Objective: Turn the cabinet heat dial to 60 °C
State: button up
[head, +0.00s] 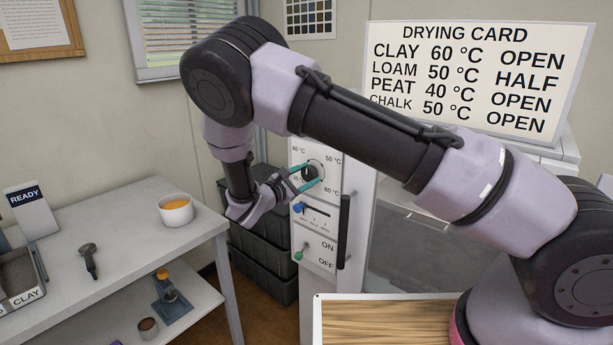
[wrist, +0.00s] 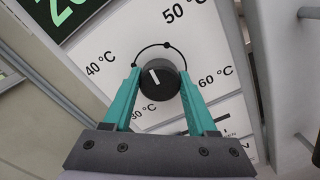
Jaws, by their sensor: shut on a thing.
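The heat dial (wrist: 168,82) is a round black knob with a white pointer line on the white cabinet panel (head: 324,224). In the wrist view the pointer aims up and left, between the 40 °C and 50 °C marks. The 60 °C label (wrist: 215,78) is right of the knob, and a 30 °C label is partly visible below it. My gripper (wrist: 159,82) has its teal fingers on both sides of the knob and is shut on it. In the head view the dial (head: 310,172) shows between the fingertips.
Below the dial are a blue slider (head: 298,208) and a green-tipped ON/OFF switch (head: 298,255). A black vertical handle (head: 344,231) stands right of them. The drying card (head: 475,75) reads CLAY 60 °C, OPEN. A white table (head: 120,240) with a bowl stands at left.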

jog(key=m, duration=0.6)
jog(key=shift+s, duration=0.1)
jog(key=m, duration=0.6)
jog(key=shift+f+m, duration=0.1)
jog(key=shift+m, duration=0.2)
jog(key=m, duration=1.2)
jog(key=shift+a+f+m, duration=0.1)
jog(key=shift+m, duration=0.3)
jog(key=o, duration=1.4)
jog(key=shift+c, duration=0.2)
